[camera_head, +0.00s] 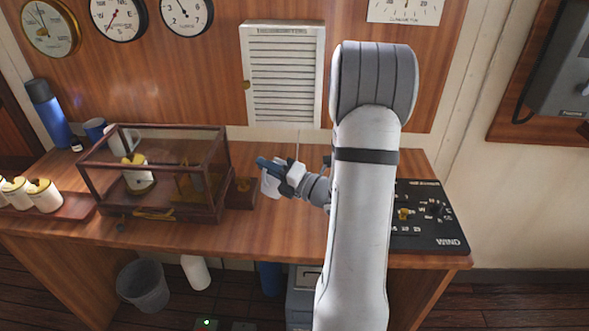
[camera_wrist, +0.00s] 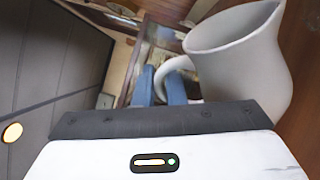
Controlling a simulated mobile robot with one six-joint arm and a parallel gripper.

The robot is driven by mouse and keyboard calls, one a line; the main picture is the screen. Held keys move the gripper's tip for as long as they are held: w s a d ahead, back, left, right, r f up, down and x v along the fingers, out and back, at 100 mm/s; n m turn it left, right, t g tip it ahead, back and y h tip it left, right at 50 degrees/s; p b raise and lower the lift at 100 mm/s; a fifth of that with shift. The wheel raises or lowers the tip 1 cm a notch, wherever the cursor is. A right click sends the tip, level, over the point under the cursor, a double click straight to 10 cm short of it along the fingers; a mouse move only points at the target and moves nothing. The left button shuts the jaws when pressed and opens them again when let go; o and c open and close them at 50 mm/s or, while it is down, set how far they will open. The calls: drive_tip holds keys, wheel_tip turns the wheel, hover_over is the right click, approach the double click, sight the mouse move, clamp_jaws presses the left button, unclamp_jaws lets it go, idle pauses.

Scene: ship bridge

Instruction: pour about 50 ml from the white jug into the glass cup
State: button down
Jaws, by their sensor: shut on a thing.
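The white jug (camera_wrist: 245,62) fills the right of the wrist view, with its rim, part of its opening and its curved handle showing. The two blue fingers of my gripper (camera_wrist: 161,85) are shut on the handle. In the head view my gripper (camera_head: 268,164) is over the wooden counter, right of the glass-sided case, and the jug (camera_head: 270,186) shows as a small white shape at its fingers, partly covered. I cannot tell the jug's exact tilt or see any liquid in it. I cannot make out the glass cup in either view; my arm hides part of the counter.
The wooden-framed case (camera_head: 219,205) stands close left of the jug, with a small wooden box (camera_head: 241,194) beside it. A black panel with knobs (camera_head: 430,225) lies at the counter's right. White and blue mugs and a blue flask (camera_head: 48,113) stand at the back left.

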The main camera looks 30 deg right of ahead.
drive_tip(key=shift+a, duration=0.1)
idle(0.3)
drive_tip(key=shift+s+a+f+n, duration=0.1)
drive_tip(key=shift+a+n, duration=0.05)
drive_tip(key=shift+n, duration=0.25)
drive_tip(key=s+a+n+g+b, duration=0.1)
drive_tip(key=s+a+n+b, duration=0.1)
drive_tip(key=a+n, duration=0.4)
drive_tip(key=shift+s+a+r+n+g+b, duration=0.25)
drive_tip(key=shift+a+n+g+b, duration=0.1)
drive_tip(key=shift+n+b, duration=0.55)
